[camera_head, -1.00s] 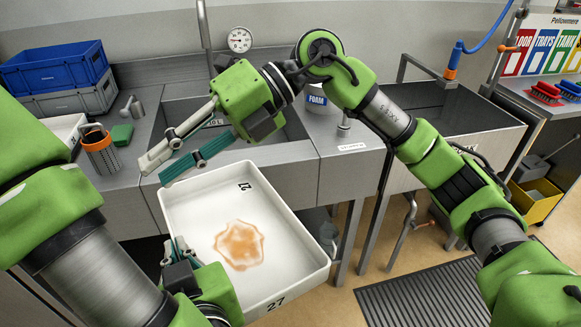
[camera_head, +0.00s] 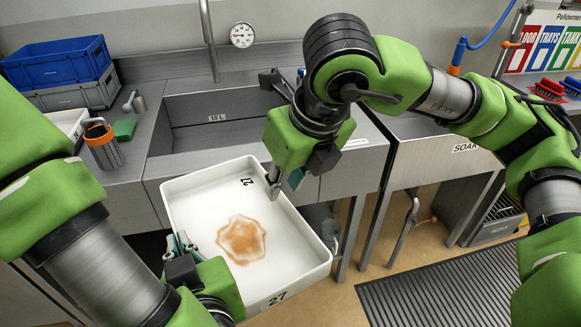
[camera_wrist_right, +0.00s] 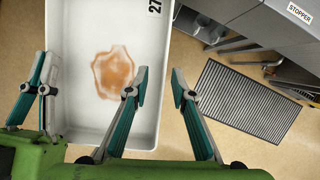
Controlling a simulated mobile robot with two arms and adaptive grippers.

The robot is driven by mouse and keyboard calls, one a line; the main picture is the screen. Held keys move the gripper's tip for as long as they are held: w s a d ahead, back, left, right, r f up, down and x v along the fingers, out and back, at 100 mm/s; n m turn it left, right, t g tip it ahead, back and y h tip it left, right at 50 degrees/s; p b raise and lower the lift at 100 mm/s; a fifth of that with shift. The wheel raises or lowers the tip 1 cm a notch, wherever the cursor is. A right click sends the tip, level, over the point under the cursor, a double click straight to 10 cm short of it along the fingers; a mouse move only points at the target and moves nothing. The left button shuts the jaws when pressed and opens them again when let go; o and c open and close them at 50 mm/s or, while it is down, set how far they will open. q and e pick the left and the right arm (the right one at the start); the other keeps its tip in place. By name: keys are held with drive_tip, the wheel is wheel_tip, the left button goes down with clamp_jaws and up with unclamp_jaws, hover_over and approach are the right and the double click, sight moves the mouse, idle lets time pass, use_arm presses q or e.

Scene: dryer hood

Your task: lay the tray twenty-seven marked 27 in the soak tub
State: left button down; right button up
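The white tray 27 (camera_head: 185,195) is held in front of the counter, with an orange-brown stain on its floor and "27" on two walls. My left gripper (camera_head: 178,248) is shut on the tray's left wall; this also shows in the right wrist view (camera_wrist_right: 42,88). My right gripper (camera_head: 274,182) is at the tray's right wall. In the right wrist view its fingers (camera_wrist_right: 158,90) are apart, one on each side of that wall, with gaps visible. The soak tub (camera_head: 425,168), labelled "SOAK", is at the right; my right arm hides most of its opening.
A sink (camera_head: 190,108) lies behind the tray. Blue and grey crates (camera_head: 60,62) and a cylindrical caddy (camera_head: 103,150) stand at the left. Red brushes (camera_head: 550,88) lie at the far right. A grey floor grating (camera_head: 430,290) lies below, right of the tray.

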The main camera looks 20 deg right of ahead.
sight(274, 206)
drive_tip(key=x, duration=0.6)
drive_tip(key=shift+w+f, duration=0.1)
drive_tip(key=shift+f, duration=0.1)
use_arm(q)
drive_tip(key=shift+r, duration=0.1)
drive_tip(key=shift+d, duration=0.1)
use_arm(e)
drive_tip(key=shift+a, duration=0.1)
clamp_jaws()
use_arm(q)
drive_tip(key=c, duration=2.2)
unclamp_jaws()
use_arm(e)
drive_tip(key=shift+r, duration=0.1)
